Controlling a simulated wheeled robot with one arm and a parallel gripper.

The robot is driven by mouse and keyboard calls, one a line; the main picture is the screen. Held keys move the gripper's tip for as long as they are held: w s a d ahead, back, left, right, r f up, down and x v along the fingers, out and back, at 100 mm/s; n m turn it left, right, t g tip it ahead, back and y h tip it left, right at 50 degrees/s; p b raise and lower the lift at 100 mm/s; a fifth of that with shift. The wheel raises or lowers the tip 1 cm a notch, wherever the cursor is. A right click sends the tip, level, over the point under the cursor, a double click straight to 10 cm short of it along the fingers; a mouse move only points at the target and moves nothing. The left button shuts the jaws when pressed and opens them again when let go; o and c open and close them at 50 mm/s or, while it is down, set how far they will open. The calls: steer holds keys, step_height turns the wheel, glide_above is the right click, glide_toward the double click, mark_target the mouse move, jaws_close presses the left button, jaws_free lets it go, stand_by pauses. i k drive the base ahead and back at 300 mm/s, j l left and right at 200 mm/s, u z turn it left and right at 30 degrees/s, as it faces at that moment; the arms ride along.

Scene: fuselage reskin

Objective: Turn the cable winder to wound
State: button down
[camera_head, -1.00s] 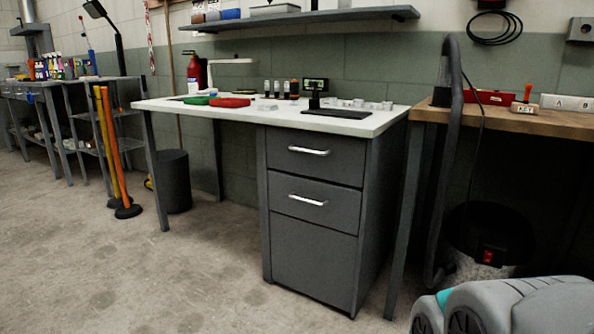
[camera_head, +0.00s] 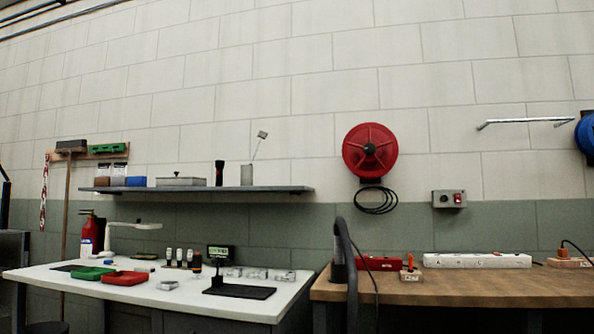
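A round red cable reel (camera_head: 370,150) with a dark hub is mounted on the white block wall, right of centre; it looks like the cable winder. A loop of black cable (camera_head: 376,201) hangs below it. I cannot tell from here which setting it is turned to. A blue round thing (camera_head: 587,135), perhaps another reel, is cut off at the right edge. My gripper is not in view.
A wooden bench (camera_head: 450,288) stands below the reel, with a red case (camera_head: 381,263), a white power strip (camera_head: 477,260) and an upright dark hose (camera_head: 348,265). A white-topped table (camera_head: 220,300) stands left, under a wall shelf (camera_head: 260,189). A metal bracket (camera_head: 525,122) sticks out at right.

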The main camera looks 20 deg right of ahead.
mark_target(369, 148)
steer(key=i+l, duration=0.15)
steer(key=l, duration=0.25)
steer(key=i+l+u, duration=0.15)
steer(key=l, duration=0.2)
steer(key=i+l, duration=0.1)
steer(key=l, duration=0.3)
steer(key=u, duration=0.05)
